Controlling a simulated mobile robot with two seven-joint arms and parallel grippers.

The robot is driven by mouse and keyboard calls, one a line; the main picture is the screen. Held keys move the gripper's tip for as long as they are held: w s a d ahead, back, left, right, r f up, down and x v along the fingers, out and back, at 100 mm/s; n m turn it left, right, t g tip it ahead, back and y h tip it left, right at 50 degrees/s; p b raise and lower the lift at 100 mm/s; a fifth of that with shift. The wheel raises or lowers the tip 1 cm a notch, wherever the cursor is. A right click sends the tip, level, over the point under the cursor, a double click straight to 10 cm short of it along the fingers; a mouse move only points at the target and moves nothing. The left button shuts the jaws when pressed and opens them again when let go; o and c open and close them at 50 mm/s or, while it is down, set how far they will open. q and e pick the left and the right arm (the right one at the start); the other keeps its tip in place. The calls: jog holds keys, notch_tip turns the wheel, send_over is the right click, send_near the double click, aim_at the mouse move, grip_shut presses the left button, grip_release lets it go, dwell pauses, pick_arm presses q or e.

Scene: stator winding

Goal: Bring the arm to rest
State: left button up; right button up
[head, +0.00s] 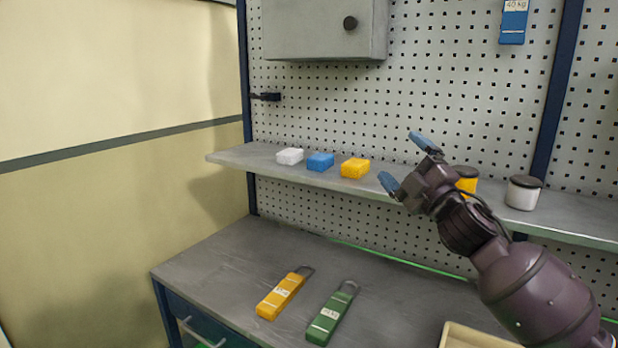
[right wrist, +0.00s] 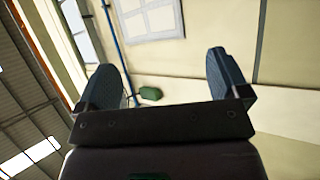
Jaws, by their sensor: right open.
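My right gripper (head: 402,162) is raised in front of the shelf in the head view, with its arm coming in from the lower right. Its two blue fingertips are spread apart with nothing between them. In the right wrist view the same gripper (right wrist: 172,82) is open and empty, and the wall and ceiling show beyond its fingers. My left gripper is in neither view.
The shelf (head: 235,156) holds a white block (head: 290,156), a blue block (head: 320,161), a yellow block (head: 355,168) and dark-lidded jars (head: 523,194). The workbench (head: 220,262) below holds a yellow tag (head: 284,294), a green tag (head: 331,315) and a beige tray (head: 470,338).

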jog(key=s+d+f+m+g+h, duration=0.1)
jog(key=s+d+f+m+h, duration=0.3)
jog(key=f, duration=0.6)
jog(key=s+f+m+g+h, duration=0.1)
jog(key=s+f+m, duration=0.1)
jog(key=f+m, duration=0.5)
jog(key=s+d+f+m+g+h, duration=0.1)
jog(key=s+d+f+m+h, duration=0.15)
jog(key=f, duration=0.95)
jog(key=s+d+f+m+g+h, duration=0.1)
jog(key=s+f+m+g+h, duration=0.1)
jog(key=s+f, duration=0.9)
jog(key=s+d+f+m+g+h, duration=0.2)
jog(key=s+f+m+g, duration=0.1)
jog(key=s+f, duration=0.8)
jog(key=s+m, duration=0.1)
jog(key=s, duration=0.2)
jog(key=shift+s+d+f, duration=0.3)
jog(key=shift+s+f, duration=0.1)
